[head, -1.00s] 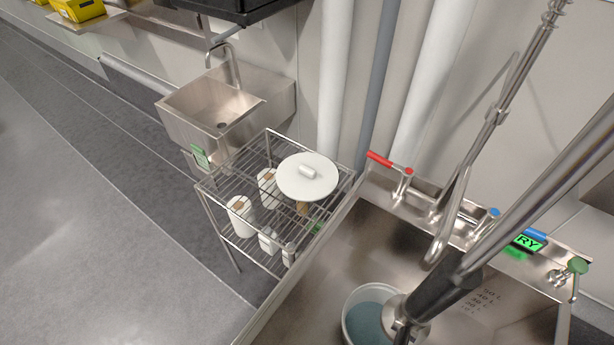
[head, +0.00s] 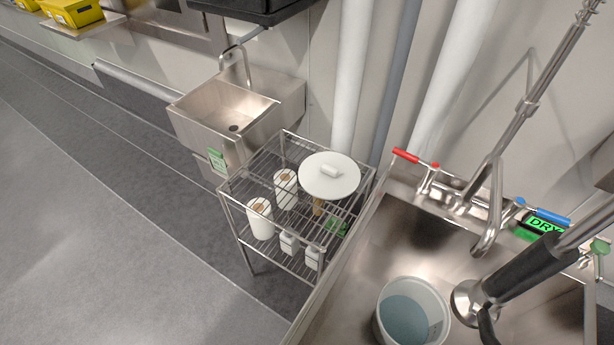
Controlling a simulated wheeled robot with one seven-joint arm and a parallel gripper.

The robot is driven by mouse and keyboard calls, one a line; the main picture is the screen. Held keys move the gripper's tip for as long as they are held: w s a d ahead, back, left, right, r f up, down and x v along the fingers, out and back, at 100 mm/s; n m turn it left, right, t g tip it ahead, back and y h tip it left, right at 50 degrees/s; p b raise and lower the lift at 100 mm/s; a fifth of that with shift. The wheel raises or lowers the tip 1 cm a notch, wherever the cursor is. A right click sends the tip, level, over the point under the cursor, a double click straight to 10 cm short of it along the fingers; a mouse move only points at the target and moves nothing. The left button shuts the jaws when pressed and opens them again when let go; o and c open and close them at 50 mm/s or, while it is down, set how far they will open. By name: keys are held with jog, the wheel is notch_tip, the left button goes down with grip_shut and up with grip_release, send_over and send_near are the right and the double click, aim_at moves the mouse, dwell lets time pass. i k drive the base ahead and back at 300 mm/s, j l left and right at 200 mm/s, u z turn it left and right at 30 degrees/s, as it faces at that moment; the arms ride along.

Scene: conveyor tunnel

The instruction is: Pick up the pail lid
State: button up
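The pail lid (head: 345,187) is a round white disc with a short pale bar handle on top. It lies flat, handle up, at the right end of the wire rack's (head: 232,201) top shelf, beside the large sink. A white pail (head: 441,294) with blue-grey liquid in it stands in the large sink, open at the top. My gripper is not in view.
The large steel sink (head: 345,290) fills the lower right, with red- and blue-handled taps. A spray head with a black grip (head: 522,274) hangs over it. A small sink (head: 215,105) is behind left. Open floor (head: 90,250) lies left.

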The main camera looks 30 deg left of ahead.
aim_at(329, 175)
jog(key=j, duration=0.55)
jog(key=k+j, duration=0.15)
jog(key=j, duration=0.9)
jog(key=k+j+z, duration=0.1)
jog(key=j, duration=0.4)
jog(key=k+j, duration=0.1)
jog(key=j, duration=0.45)
jog(key=i+j, duration=0.15)
jog(key=j, duration=0.2)
jog(key=i+j, duration=0.15)
jog(key=j, duration=0.25)
jog(key=i+j+z, duration=0.1)
jog(key=j, duration=0.25)
jog(key=i+j, duration=0.2)
jog(key=j, duration=0.2)
jog(key=i+j, duration=0.65)
jog(key=i, duration=0.3)
jog(key=z, duration=0.05)
